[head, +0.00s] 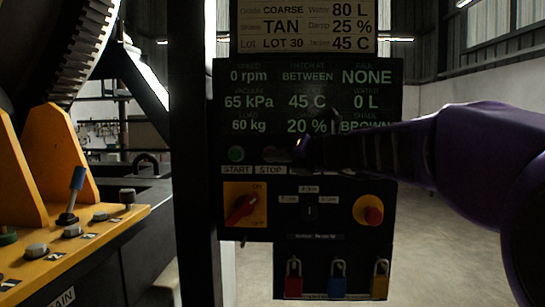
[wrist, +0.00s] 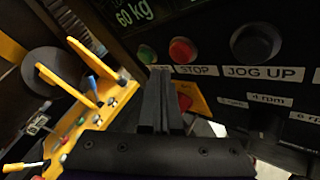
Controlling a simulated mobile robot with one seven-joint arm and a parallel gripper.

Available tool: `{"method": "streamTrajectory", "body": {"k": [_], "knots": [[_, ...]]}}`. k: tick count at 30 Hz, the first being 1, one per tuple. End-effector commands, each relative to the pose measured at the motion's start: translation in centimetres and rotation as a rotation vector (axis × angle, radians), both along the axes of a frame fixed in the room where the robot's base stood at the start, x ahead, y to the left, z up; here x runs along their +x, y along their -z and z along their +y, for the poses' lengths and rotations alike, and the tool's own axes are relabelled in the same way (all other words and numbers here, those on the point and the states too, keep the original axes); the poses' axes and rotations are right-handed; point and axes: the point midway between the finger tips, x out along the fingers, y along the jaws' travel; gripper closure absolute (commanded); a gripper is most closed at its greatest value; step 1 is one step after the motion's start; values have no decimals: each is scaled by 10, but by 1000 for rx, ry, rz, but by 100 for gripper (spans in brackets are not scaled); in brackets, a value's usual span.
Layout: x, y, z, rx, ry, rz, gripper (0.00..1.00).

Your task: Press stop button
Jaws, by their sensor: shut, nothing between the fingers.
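The red stop button (wrist: 182,50) shows in the wrist view above its STOP label. In the head view the STOP label (head: 271,170) is visible, but the button above it is covered or too dark to make out by my gripper. My gripper (wrist: 160,70) is shut and empty. In the wrist view its fingertips appear just below and left of the red button, overlapping the label row. In the head view my gripper (head: 298,150) reaches in from the right, in front of the panel at the button row. I cannot tell whether it touches the panel.
The green start button (head: 236,154) is left of STOP. A black JOG UP button (wrist: 255,44) is to its right. Below are a red rotary switch (head: 241,209) and a red emergency knob (head: 373,215). A yellow console (head: 75,245) with a lever stands left.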

Motion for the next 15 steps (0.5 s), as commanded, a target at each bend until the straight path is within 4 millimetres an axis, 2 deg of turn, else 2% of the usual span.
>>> {"method": "streamTrajectory", "body": {"k": [9, 15], "knots": [[-32, 0, 1, 0, 0, -1, 100], [-40, -2, 2, 0, 1, -4, 100]]}}
